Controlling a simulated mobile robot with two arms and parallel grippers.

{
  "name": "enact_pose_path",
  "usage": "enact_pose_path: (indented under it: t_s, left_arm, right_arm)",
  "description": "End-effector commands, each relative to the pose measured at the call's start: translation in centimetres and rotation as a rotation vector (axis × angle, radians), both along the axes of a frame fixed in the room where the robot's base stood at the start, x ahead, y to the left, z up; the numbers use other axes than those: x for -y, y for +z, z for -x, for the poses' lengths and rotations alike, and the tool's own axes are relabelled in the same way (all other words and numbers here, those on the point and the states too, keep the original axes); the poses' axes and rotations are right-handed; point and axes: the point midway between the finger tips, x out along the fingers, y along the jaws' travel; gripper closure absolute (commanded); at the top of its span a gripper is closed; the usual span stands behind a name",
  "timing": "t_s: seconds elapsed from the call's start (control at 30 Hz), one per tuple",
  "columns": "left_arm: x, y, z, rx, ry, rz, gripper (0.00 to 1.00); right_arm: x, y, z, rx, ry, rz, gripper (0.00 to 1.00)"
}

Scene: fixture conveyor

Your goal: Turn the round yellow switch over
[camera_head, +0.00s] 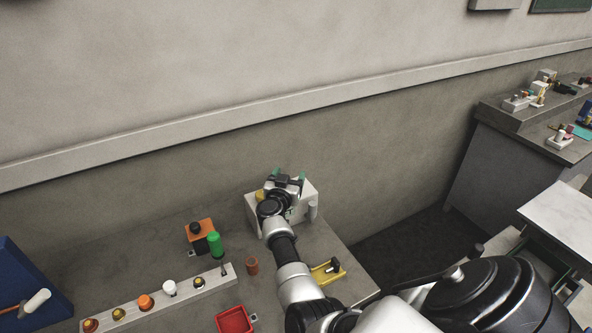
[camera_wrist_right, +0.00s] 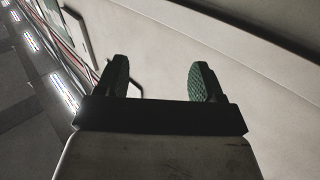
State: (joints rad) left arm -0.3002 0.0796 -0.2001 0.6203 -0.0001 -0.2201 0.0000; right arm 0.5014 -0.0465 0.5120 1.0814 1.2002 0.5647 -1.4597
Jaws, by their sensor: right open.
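A white box (camera_head: 252,208) stands near the back right of the grey bench, against the wall side. A small yellow round part (camera_head: 260,195), which looks like the round yellow switch, shows at its left and is partly hidden by my right wrist. My right gripper (camera_head: 288,177) is above the box, beside and to the right of the yellow part, with its green-padded fingers apart. The right wrist view shows the open fingers (camera_wrist_right: 160,80) with nothing between them; the yellow part is not seen there. My left gripper is out of view.
A pale bar (camera_head: 190,290) with several knobs lies at the front left. The wall is close behind.

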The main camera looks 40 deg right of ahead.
Motion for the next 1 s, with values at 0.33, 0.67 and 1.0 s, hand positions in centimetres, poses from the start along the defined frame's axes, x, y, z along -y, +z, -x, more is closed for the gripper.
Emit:
enact_pose_path:
  t_s: [0.33,0.67,1.0]
  left_arm:
    - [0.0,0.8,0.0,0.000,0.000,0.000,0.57]
    - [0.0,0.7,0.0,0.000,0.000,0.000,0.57]
    - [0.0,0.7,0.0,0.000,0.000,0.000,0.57]
  right_arm:
    - [1.0,1.3,2.0,0.000,0.001,-0.001,0.32]
    - [1.0,1.3,1.9,0.000,0.001,-0.001,0.32]
    - [0.3,2.1,2.0,0.021,0.088,0.047,0.32]
